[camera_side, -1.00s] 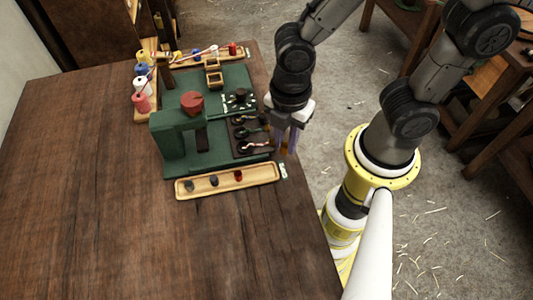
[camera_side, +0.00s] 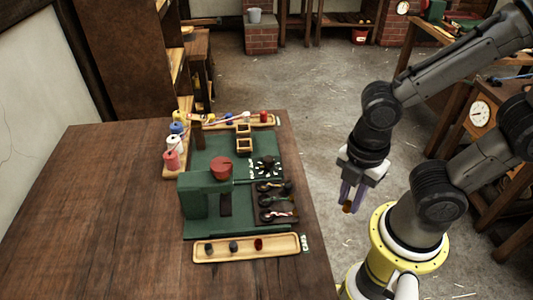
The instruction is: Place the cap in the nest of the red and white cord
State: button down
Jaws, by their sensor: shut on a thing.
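My gripper (camera_side: 351,198) hangs over the floor, to the right of the table edge, with its purple fingers pointing down. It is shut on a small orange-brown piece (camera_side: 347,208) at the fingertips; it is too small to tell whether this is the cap. A dark panel (camera_side: 265,202) on the right of the green fixture carries short cords in dark holders. A pale, reddish cord (camera_side: 281,214) lies in the lower part of the panel; its exact colours and nest are hard to make out. My gripper is apart from the panel.
A wooden tray (camera_side: 220,256) in front holds dark, grey and dark red pieces. A green block (camera_side: 192,206) with a red knob (camera_side: 221,168) stands left of the panel. Spools (camera_side: 172,160) line the back left. The table's left side (camera_side: 95,220) is clear.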

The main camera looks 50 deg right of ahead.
jog(key=w+d+f+m, duration=0.1)
jog(key=w+m, duration=0.3)
jog(key=w, duration=0.4)
jog(key=w+d+f+m, duration=0.2)
jog(key=w+d+m, duration=0.1)
jog(key=w, duration=0.5)
jog(key=w+d+f+m, duration=0.2)
jog(key=w+m, duration=0.2)
jog(key=w, duration=0.4)
jog(key=shift+f+m, duration=0.2)
jog(key=shift+m, duration=0.1)
jog(key=w+m, duration=0.4)
jog(key=w, duration=0.2)
jog(key=shift+d+r+m, duration=0.35)
jog(key=shift+m, duration=0.05)
